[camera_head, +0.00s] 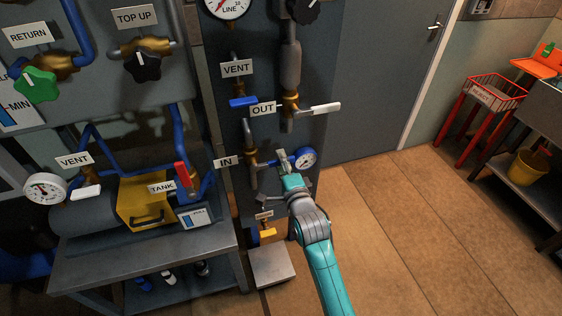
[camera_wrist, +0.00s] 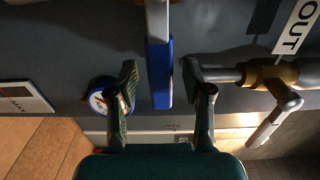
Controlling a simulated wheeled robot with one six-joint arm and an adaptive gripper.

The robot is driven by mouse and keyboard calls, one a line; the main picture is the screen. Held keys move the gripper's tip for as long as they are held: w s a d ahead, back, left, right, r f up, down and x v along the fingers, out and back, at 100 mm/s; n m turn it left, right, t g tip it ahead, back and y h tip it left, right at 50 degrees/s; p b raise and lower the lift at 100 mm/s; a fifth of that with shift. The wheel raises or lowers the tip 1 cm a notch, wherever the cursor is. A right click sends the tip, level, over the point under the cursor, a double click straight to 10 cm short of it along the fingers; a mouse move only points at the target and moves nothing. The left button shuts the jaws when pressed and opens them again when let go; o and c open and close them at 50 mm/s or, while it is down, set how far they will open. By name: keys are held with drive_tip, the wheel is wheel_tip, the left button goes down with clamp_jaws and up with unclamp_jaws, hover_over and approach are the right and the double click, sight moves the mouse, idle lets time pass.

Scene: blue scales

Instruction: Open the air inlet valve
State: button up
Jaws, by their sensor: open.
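The IN label (camera_head: 226,162) is on the dark panel, beside a brass valve (camera_head: 251,157) on a vertical pipe. In the wrist view, a lever with a blue grip (camera_wrist: 159,75) lies between the spread fingers of my gripper (camera_wrist: 159,70). Gaps show on both sides of the grip, so the open fingers do not appear to touch it.
A blue-rimmed gauge (camera_head: 304,158) is close right of my gripper. The OUT valve's white lever (camera_head: 320,109) is above it, and a blue VENT handle (camera_head: 243,102) is upper left. A yellow handle (camera_head: 268,233) is below. The floor (camera_head: 400,210) to the right is clear.

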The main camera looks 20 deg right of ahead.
drive_tip(key=shift+w, duration=0.35)
drive_tip(key=shift+c, duration=0.3)
clamp_jaws()
